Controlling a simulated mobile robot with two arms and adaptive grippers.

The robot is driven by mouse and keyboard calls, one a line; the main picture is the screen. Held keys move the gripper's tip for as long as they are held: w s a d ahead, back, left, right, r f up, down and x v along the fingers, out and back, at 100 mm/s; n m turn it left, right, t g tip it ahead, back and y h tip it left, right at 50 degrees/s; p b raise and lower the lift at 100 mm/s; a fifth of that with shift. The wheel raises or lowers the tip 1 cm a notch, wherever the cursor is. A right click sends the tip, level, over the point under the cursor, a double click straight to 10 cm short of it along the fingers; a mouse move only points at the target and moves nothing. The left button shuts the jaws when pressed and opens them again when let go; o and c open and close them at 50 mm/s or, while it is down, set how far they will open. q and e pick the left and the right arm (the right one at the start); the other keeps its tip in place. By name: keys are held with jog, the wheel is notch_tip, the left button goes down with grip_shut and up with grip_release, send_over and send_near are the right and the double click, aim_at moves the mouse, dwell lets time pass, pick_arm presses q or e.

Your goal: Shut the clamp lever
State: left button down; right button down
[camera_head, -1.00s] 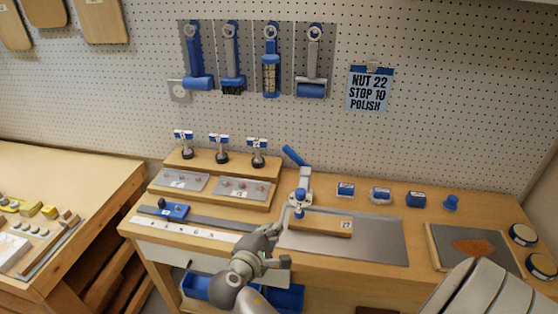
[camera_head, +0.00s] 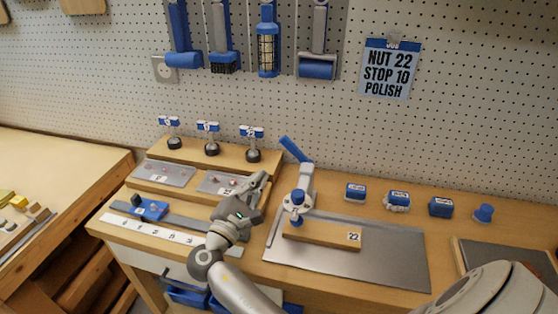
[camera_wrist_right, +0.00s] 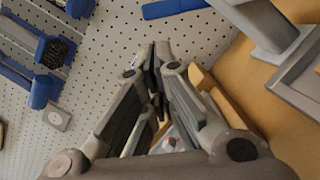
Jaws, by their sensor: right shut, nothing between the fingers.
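The toggle clamp (camera_head: 301,192) stands on the bench at the back edge of a grey metal plate. Its blue-handled lever (camera_head: 294,149) points up and leans to the left. My right gripper (camera_head: 261,181) is shut and empty, left of the clamp and below the lever handle, apart from both. The wrist view shows its fingers (camera_wrist_right: 156,58) closed together. My left gripper is out of view.
Tools hang on the pegboard.

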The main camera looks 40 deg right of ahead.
aim_at(296, 152)
jog(key=shift+w+d+f, duration=0.25)
jog(key=shift+d+f, duration=0.1)
jog(key=shift+f, duration=0.2)
jog(key=shift+s+a+r, duration=0.15)
jog(key=shift+r, duration=0.05)
jog(key=p+x, duration=0.2)
jog(key=x, duration=0.8)
jog(key=shift+f, duration=0.1)
jog(key=shift+d, duration=0.25)
